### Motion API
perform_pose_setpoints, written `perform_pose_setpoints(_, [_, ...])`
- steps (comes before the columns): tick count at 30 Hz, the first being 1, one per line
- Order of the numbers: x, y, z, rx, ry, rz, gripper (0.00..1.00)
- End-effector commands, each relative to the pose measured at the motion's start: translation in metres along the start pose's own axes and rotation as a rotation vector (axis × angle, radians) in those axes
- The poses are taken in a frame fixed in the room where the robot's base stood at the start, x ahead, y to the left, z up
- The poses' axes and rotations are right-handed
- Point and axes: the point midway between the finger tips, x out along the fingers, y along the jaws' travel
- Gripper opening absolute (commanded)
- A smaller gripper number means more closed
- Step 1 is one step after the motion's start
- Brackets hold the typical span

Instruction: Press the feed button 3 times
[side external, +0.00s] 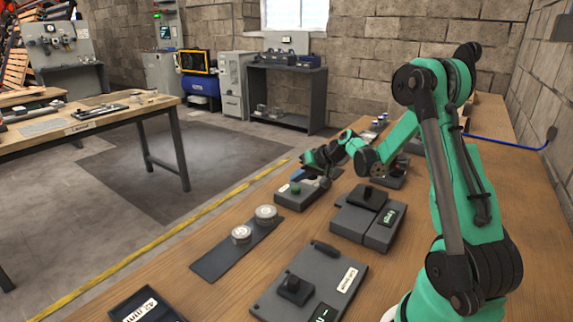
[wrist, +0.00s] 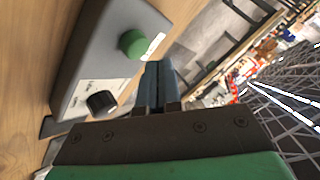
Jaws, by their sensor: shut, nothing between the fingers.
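A grey control box (side external: 292,200) stands on the wooden bench in the side view, with a round green button (side external: 296,188) on its top. In the wrist view the box (wrist: 98,58) fills the upper left, and the green button (wrist: 133,44) stands up from its face. A black knob (wrist: 101,103) and white labels too blurred to read are on the same box. My gripper (wrist: 156,68) is shut and empty, its fingertips just right of and below the green button in the picture. In the side view my gripper (side external: 318,160) is beside and above the box; its fingertips are hard to make out.
A dark plate (side external: 222,258) with two round metal weights lies to the box's left. A grey scale-like unit (side external: 368,215) and a larger grey device with a black knob (side external: 312,280) stand nearer the camera. Bare wood lies between them.

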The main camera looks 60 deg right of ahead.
Motion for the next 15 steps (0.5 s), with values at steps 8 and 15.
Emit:
perform_pose_setpoints(8, [0.0002,0.0001,0.0001,0.0,0.0,0.0,0.0])
perform_pose_setpoints(15, [0.0051,0.0036,0.0035,0.0,0.0,0.0,0.0])
